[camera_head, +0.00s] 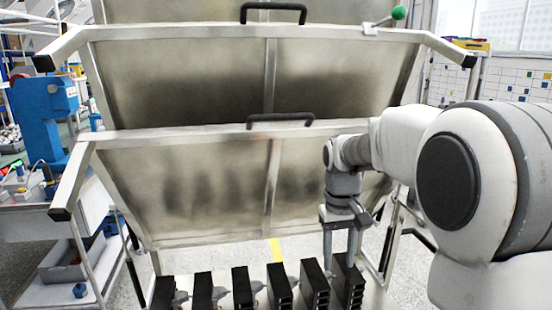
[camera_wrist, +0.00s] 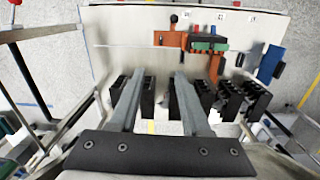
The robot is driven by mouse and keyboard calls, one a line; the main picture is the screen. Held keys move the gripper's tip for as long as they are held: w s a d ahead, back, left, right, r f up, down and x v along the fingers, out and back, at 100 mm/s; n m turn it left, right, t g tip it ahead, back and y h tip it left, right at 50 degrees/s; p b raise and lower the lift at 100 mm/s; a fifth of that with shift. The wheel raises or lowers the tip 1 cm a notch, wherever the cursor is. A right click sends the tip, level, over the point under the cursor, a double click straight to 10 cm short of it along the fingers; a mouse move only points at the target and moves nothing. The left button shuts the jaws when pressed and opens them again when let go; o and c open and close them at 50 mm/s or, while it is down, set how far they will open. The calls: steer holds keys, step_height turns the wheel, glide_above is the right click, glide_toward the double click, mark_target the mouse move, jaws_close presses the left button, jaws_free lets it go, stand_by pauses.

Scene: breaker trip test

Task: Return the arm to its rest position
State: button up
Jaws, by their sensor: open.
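My gripper (camera_head: 340,266) points down at the right end of a row of black breaker-like blocks (camera_head: 280,285). Its two grey fingers stand apart, close to the two rightmost blocks in the head view. In the wrist view my gripper (camera_wrist: 159,84) is open, and black blocks (camera_wrist: 148,97) show beside and between the fingers. I cannot tell whether the fingers touch any block. My arm reaches in from the right of the head view, bent down at the wrist.
Tilted metal panels with black handles (camera_head: 281,120) and a frame rise behind the gripper. A panel (camera_wrist: 120,35) holds orange (camera_wrist: 171,39) and green (camera_wrist: 209,44) parts. A workbench with a blue machine (camera_head: 40,125) stands left. Floor shows between the frame and the blocks.

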steer(key=s+r+t+p, duration=0.2)
steer(key=s+r, duration=0.2)
steer(key=s, duration=0.3)
steer(key=s+r+m+t+p, duration=0.1)
steer(key=s+r+t+p, duration=0.1)
steer(key=s+r, duration=0.2)
steer(key=s+r+t+p, duration=0.2)
steer(key=s+r, duration=0.2)
steer(key=s, duration=0.6)
steer(key=shift+s+d+m, duration=0.3)
steer(key=shift+s+d, duration=0.05)
steer(key=shift+s, duration=0.05)
